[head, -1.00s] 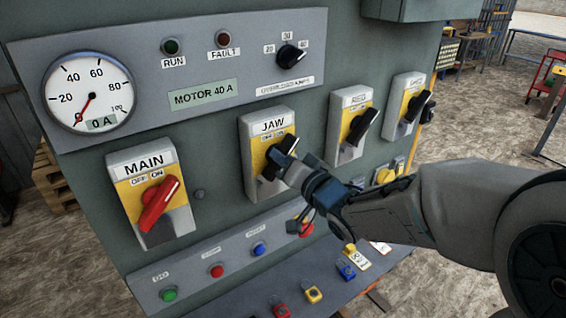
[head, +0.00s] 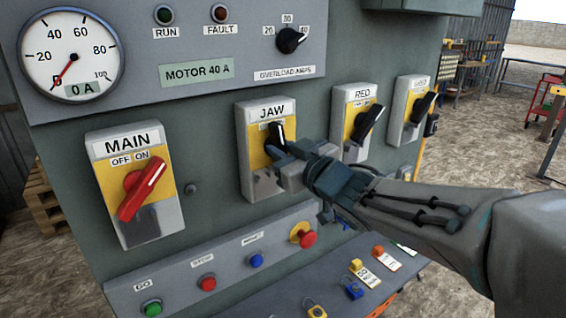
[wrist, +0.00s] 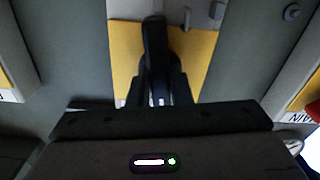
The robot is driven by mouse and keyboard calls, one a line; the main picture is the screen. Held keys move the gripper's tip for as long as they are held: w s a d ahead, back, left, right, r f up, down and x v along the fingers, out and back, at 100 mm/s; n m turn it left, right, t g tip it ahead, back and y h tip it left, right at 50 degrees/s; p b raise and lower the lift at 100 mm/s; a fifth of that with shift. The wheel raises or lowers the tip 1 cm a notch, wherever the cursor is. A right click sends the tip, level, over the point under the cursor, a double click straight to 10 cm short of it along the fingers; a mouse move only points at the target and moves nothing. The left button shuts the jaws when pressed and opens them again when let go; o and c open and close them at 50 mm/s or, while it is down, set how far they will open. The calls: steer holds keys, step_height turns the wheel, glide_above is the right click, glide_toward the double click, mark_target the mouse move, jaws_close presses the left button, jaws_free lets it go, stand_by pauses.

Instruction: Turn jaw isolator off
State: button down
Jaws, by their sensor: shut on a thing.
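The jaw isolator (head: 247,166) is a grey box with a yellow plate, labelled JAW, in the middle of the panel. Its black handle (head: 278,133) stands nearly upright, and the OFF/ON marks behind its tip are partly hidden. My gripper (head: 283,153) reaches in from the right and is shut on the black handle. In the wrist view the handle (wrist: 154,45) runs straight between the two dark fingers (wrist: 161,88), over the yellow plate (wrist: 192,60). The lower part of the handle is hidden by my gripper in the head view.
The MAIN isolator (head: 133,205) with a red handle tilted right stands at left. The ammeter (head: 70,55) reads 0 A. A ledge with push buttons (head: 207,283) and several padlocks (head: 353,290) lies below.

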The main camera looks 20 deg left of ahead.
steer(key=n+b, duration=0.2)
steer(key=n, duration=0.1)
steer(key=shift+f+n, duration=0.15)
steer(key=shift+n, duration=0.15)
steer(key=shift+n+b, duration=1.1)
steer(key=shift+n, duration=0.4)
steer(key=c, duration=1.3)
jaws_free()
steer(key=p+v, duration=0.1)
steer(key=v, duration=1.2)
steer(key=shift+s+d, duration=0.25)
steer(key=shift+s, duration=0.05)
